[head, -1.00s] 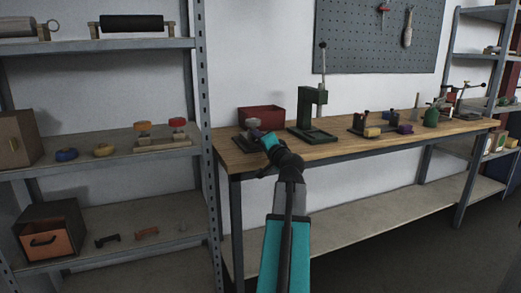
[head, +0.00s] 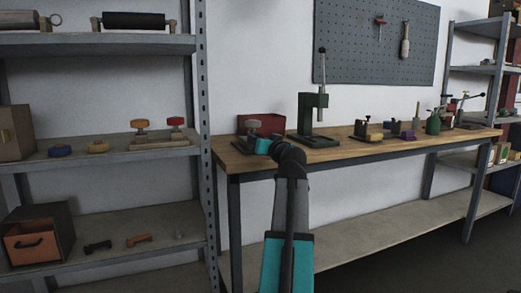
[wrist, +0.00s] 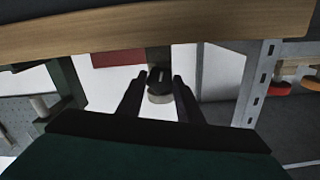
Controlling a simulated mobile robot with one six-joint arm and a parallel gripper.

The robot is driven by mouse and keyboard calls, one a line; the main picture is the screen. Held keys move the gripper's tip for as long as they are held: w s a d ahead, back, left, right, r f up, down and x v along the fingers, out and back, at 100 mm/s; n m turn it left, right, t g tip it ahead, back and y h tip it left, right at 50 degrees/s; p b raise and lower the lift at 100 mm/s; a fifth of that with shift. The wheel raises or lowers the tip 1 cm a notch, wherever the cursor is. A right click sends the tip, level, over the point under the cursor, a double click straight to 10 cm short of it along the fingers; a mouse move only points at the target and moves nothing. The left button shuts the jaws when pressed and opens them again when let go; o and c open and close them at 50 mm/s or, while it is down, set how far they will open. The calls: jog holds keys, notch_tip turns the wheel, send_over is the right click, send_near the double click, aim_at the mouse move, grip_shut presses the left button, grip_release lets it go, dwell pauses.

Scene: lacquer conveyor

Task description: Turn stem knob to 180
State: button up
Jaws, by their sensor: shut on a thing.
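The stem knob (head: 252,124) stands at the left end of the wooden bench, a small pale grey cap in the head view. My gripper (head: 256,139) reaches to it from the front, and my teal wrist hides its lower part and base. In the wrist view, which is upside down, a dark piece with a white line and a pale rim, apparently the knob (wrist: 160,83), sits between the two black fingers of my gripper (wrist: 160,85). The fingers are shut on it. The knob's angle against any scale cannot be read.
A red bin (head: 272,124) stands just behind the knob, and a dark green press (head: 310,125) with a lever stands to its right. Small fixtures (head: 370,130) sit farther right on the bench (head: 340,148). A metal shelf (head: 206,150) rises close to the left.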

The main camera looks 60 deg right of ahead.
jog(key=shift+s+f+n+b, duration=0.1)
jog(key=shift+n+b, duration=0.7)
jog(key=shift+n, duration=0.4)
jog(key=o, duration=1)
jog(key=shift+o, duration=0.2)
jog(key=shift+p+v, duration=0.4)
jog(key=shift+v, duration=0.7)
jog(key=p+v, duration=0.3)
jog(key=v, duration=0.8)
jog(key=shift+s, duration=0.25)
